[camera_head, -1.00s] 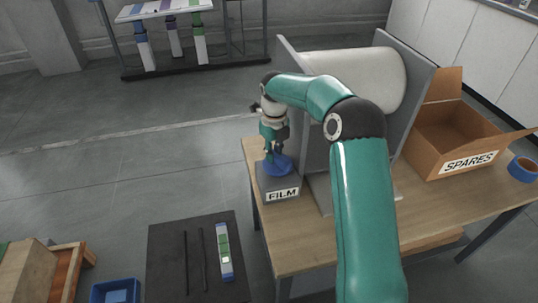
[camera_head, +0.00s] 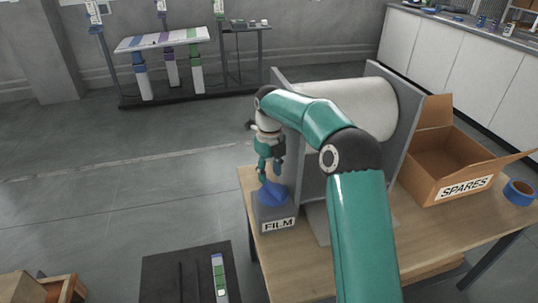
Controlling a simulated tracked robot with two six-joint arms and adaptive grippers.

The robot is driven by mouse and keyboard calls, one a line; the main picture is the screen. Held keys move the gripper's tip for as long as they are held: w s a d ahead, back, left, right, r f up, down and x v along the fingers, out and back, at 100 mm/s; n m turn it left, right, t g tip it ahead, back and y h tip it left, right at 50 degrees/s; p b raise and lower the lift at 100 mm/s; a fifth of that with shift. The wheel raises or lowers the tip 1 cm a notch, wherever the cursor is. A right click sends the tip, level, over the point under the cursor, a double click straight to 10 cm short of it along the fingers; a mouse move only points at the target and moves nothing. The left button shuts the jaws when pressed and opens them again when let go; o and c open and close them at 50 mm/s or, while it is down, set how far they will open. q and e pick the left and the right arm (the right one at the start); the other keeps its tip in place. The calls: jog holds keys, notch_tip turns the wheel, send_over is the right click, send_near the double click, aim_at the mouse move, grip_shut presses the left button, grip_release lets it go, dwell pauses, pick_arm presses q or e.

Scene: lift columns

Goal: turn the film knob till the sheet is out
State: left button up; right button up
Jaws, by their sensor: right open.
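The blue film knob (camera_head: 271,193) sits on top of a grey box (camera_head: 268,214) labelled FILM, at the table's left edge. My right gripper (camera_head: 269,173) points down just above the knob, open, with its fingertips close to the knob's top. Whether they touch it I cannot tell. A large white film roll (camera_head: 352,107) lies between two grey upright plates (camera_head: 405,117) behind my right arm. I see no sheet hanging from the roll; my arm hides part of the space below it. My left gripper is not in view.
An open cardboard box (camera_head: 450,172) labelled SPARES and a blue tape roll (camera_head: 519,192) are on the right of the wooden table (camera_head: 435,230).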

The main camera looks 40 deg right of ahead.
aim_at(269, 182)
notch_tip(269, 182, up, 7)
jog(key=shift+r, duration=0.2)
dwell(0.3)
